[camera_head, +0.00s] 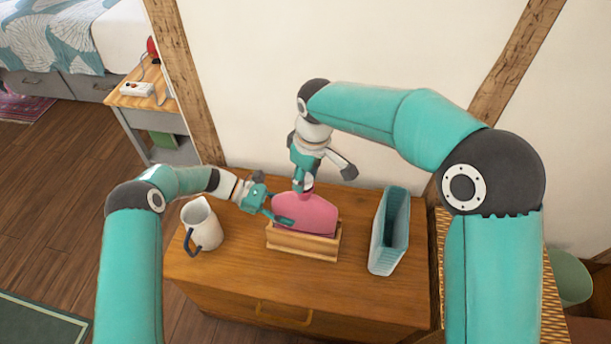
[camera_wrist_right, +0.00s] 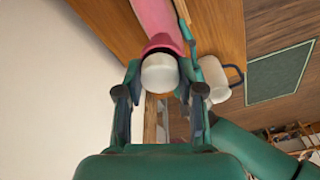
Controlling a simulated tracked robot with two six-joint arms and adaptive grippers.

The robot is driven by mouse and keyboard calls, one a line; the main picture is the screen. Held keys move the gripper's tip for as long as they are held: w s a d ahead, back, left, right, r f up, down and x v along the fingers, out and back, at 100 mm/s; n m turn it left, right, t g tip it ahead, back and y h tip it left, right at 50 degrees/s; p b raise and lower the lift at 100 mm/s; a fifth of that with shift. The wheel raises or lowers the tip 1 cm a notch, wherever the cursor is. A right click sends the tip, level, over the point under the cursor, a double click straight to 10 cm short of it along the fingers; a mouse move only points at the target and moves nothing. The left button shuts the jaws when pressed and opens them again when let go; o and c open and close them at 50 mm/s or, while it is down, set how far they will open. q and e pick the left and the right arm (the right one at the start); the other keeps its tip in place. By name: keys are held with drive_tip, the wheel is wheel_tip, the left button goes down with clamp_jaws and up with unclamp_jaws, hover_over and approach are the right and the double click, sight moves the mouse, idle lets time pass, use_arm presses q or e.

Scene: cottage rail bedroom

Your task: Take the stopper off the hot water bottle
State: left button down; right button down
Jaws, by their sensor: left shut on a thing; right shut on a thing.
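The pink hot water bottle (camera_head: 312,213) sits upright in a small wooden holder (camera_head: 303,243) on the dresser. Its white stopper (camera_wrist_right: 160,73) is at the mouth of the pink neck in the right wrist view; I cannot tell whether it is loosened. My right gripper (camera_head: 304,184) comes from above and is shut on the stopper, with a finger on each side of it in the wrist view. My left gripper (camera_head: 277,214) comes from the left and is shut on the bottle's body. Its far finger and the bottle's lower part are hidden.
A white jug (camera_head: 203,226) with a dark handle stands left of the holder on the dresser (camera_head: 225,278). A light blue upright container (camera_head: 388,232) stands to the right. The wall is close behind. The dresser's front strip is clear.

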drive_tip(key=shift+r, duration=0.2)
drive_tip(key=shift+r, duration=0.85)
drive_tip(key=shift+r, duration=2)
use_arm(q)
drive_tip(key=shift+c, duration=2.2)
unclamp_jaws()
drive_tip(key=shift+a, duration=0.1)
